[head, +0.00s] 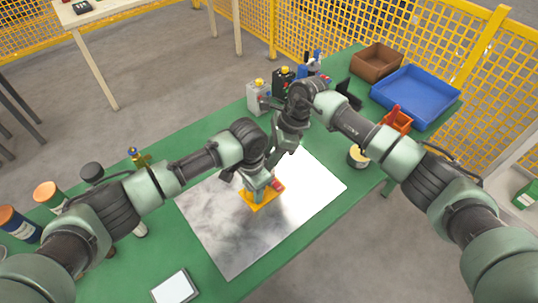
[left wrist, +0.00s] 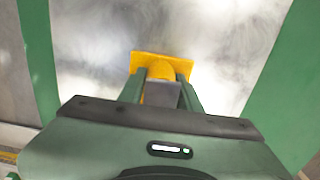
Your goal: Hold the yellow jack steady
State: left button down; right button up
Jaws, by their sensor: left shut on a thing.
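The yellow jack (head: 260,200) stands on the bright grey sheet in the middle of the green table. It also shows in the left wrist view (left wrist: 165,63), its yellow plate lying beyond my fingers. My left gripper (left wrist: 163,88) is shut on the jack, one green finger on each side of its grey body. In the head view my left gripper reaches down to the jack from above. My right arm comes in from the right and bends down close beside my left wrist; its fingertips cannot be made out. A small red part (head: 278,185) shows right beside the jack.
Small machines (head: 259,97) stand at the back. Several containers (head: 18,226) line the left end. A white-faced tablet (head: 175,288) lies at the front.

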jog(key=shift+o, duration=1)
jog(key=shift+a, duration=0.1)
jog(key=n, duration=0.2)
jog(key=n+g, duration=0.1)
jog(key=n, duration=0.1)
jog(key=shift+w+g, duration=0.1)
jog(key=shift+g, duration=0.2)
jog(key=a+v, duration=0.1)
jog(key=v, duration=1.1)
jog(key=shift+w+a+r+t+y, duration=0.15)
jog(key=shift+a+r+t+y, duration=0.5)
jog(key=shift+y, duration=1.45)
jog(key=shift+w+a+r+t+y, duration=0.15)
jog(key=shift+a+r+t+y, duration=0.5)
jog(key=shift+y, duration=1.45)
jog(key=shift+w+a+r+t+y, duration=0.3)
jog(key=shift+a+t+y, duration=0.65)
jog(key=shift+y, duration=1.15)
